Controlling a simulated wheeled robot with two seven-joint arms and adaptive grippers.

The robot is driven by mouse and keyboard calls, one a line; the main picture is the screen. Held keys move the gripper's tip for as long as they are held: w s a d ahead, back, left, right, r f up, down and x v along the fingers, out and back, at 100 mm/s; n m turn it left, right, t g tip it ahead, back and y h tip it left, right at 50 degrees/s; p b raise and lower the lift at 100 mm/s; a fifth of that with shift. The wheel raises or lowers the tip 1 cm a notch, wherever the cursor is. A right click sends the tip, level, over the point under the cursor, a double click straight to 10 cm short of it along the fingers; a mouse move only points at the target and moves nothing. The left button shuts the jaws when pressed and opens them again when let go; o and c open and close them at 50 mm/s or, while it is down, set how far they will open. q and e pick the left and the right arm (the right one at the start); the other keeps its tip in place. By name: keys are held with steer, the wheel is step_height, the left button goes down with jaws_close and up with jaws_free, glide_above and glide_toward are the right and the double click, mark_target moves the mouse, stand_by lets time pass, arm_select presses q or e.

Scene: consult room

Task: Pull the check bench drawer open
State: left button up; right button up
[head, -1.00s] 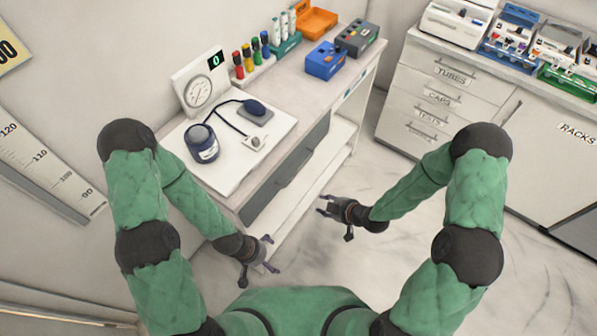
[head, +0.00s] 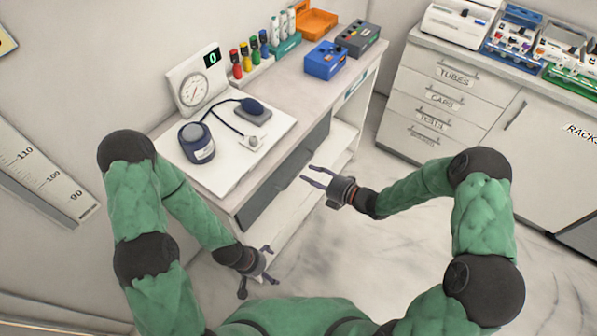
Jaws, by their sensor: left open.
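The check bench (head: 222,182) runs diagonally across the left and middle of the head view. My left gripper (head: 270,265) is open and empty, low in front of the near end of the bench.
On the bench stand a dial gauge (head: 195,87), a blood-pressure cuff (head: 197,143), coloured bottles, a blue box (head: 326,60) and an orange bin (head: 316,22). A labelled drawer cabinet (head: 440,95) stands at the right. The marble floor (head: 400,260) between is clear.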

mark_target(300, 171)
steer(key=b+x, duration=0.1)
steer(key=x, duration=0.4)
steer(key=shift+w+a, duration=0.15)
steer(key=shift+a, duration=0.1)
jaws_close()
